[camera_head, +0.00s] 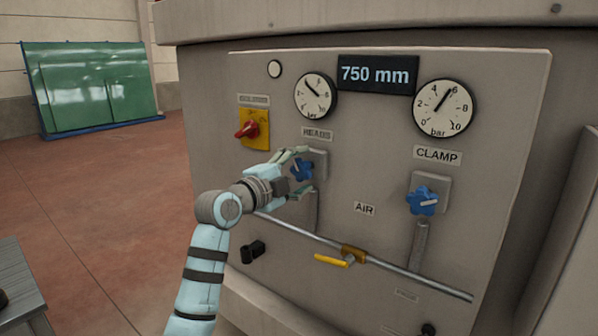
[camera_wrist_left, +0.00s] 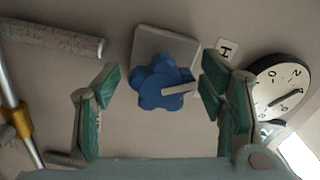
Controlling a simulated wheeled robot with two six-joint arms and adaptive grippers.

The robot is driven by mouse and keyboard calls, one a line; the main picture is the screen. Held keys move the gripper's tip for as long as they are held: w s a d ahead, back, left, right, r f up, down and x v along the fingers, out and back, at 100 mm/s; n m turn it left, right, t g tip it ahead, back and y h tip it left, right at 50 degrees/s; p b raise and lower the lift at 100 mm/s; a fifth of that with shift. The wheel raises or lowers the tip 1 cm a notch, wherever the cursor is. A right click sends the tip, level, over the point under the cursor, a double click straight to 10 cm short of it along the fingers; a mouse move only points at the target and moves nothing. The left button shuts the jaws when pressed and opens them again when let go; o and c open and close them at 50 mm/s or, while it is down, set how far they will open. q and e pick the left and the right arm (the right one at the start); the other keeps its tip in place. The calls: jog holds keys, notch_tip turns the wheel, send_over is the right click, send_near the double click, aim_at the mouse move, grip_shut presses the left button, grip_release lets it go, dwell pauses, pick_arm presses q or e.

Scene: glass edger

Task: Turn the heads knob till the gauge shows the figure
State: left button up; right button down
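The blue heads knob (camera_head: 301,169) sits on a grey plate under the HEADS label (camera_head: 317,134). My left gripper (camera_head: 304,172) is at it, its fingers above and below. In the left wrist view, the knob (camera_wrist_left: 160,85) with its pale pointer lies between the open fingers (camera_wrist_left: 160,72), with a gap on both sides; I see no contact. The heads gauge (camera_head: 316,95) is above, its needle pointing up and left; the exact reading is too small to tell. A gauge partly shows in the wrist view (camera_wrist_left: 281,88). My right gripper is out of view.
The panel (camera_head: 370,140) also carries a "750 mm" display (camera_head: 377,75), a clamp gauge (camera_head: 443,107), a blue clamp knob (camera_head: 421,201), a red-and-yellow switch (camera_head: 254,129) and a yellow-handled valve (camera_head: 333,261) on a pipe. Open floor lies left.

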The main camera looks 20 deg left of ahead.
pick_arm(q)
jog(key=v, duration=1.2)
